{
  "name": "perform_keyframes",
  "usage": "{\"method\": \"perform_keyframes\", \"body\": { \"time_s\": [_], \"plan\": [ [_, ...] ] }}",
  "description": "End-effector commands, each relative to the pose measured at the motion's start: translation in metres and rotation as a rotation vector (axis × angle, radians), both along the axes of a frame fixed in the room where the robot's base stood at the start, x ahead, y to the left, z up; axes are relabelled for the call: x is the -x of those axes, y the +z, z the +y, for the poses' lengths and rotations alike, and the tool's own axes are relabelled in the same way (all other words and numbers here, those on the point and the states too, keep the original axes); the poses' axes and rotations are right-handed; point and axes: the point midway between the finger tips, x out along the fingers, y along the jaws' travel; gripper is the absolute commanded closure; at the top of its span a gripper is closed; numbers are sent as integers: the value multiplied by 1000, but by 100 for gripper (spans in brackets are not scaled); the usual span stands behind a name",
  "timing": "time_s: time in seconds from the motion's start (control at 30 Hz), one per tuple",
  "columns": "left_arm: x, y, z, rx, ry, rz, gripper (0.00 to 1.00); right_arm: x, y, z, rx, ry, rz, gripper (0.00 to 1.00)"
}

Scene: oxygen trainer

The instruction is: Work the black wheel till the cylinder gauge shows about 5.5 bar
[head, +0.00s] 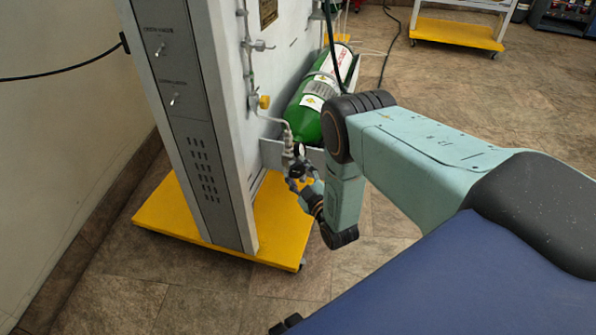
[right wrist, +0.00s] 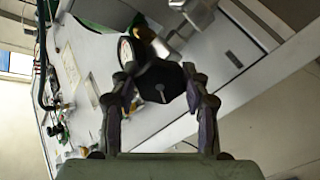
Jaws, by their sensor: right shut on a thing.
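The black wheel (right wrist: 158,84) is in the middle of the right wrist view, dark and many-sided, between the two fingers of my right gripper (right wrist: 160,92). The gripper is shut on it. In the head view my right gripper (head: 301,180) reaches the fittings at the near end of the green cylinder (head: 309,122), and my forearm hides part of the cylinder. A small round gauge (right wrist: 125,51) with a pale face shows beside the wheel in the right wrist view. Its needle is too small to read. My left gripper is not in view.
The grey trainer panel (head: 178,110) with switches stands on a yellow base (head: 170,220) left of my right arm. A thin pipe with valves (head: 264,102) runs down its side. Another yellow wheeled base (head: 455,33) is far back. Tiled floor between is clear.

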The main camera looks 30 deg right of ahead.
Motion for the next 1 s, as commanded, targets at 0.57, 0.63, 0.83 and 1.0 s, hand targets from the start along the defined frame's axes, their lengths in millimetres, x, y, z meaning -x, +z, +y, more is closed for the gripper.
{"method": "perform_keyframes", "body": {
  "time_s": [0.57,0.63,0.83,1.0],
  "plan": [
    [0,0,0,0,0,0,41,0,0,0,-2,-1,1,30],
    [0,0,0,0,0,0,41,0,0,0,-2,-1,1,30],
    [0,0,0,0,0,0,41,4,0,0,-2,-1,1,30],
    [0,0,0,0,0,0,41,26,-1,3,-3,-2,4,30]
  ]
}}
